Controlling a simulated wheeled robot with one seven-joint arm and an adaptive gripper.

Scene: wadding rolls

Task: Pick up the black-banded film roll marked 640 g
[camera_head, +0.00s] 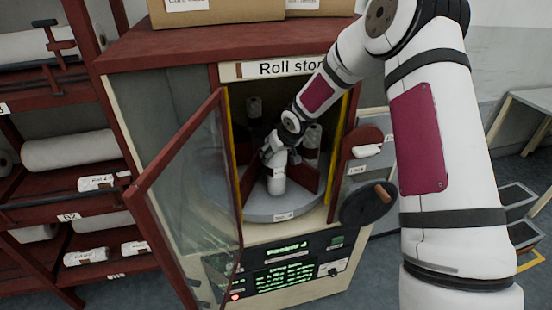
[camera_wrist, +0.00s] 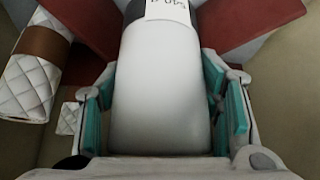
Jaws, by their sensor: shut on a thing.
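In the wrist view a smooth white film roll (camera_wrist: 165,100) with a black band at its far end lies between my gripper's teal pads. Its label (camera_wrist: 168,10) is partly cut off and hard to read; it ends in what looks like "g". In the head view my gripper (camera_head: 276,158) is inside the cabinet, shut on this white roll (camera_head: 277,184), which stands over the grey turntable (camera_head: 262,208). I cannot tell whether the roll's base touches the turntable. My gripper hides part of the roll.
Red dividers (camera_wrist: 245,22) flank the roll. A quilted roll with a brown band (camera_wrist: 20,85) is in the left compartment. Dark-topped rolls (camera_head: 312,138) stand behind. The cabinet's glass door (camera_head: 190,170) is open at left; a black disc with a handle (camera_head: 360,208) is at right.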

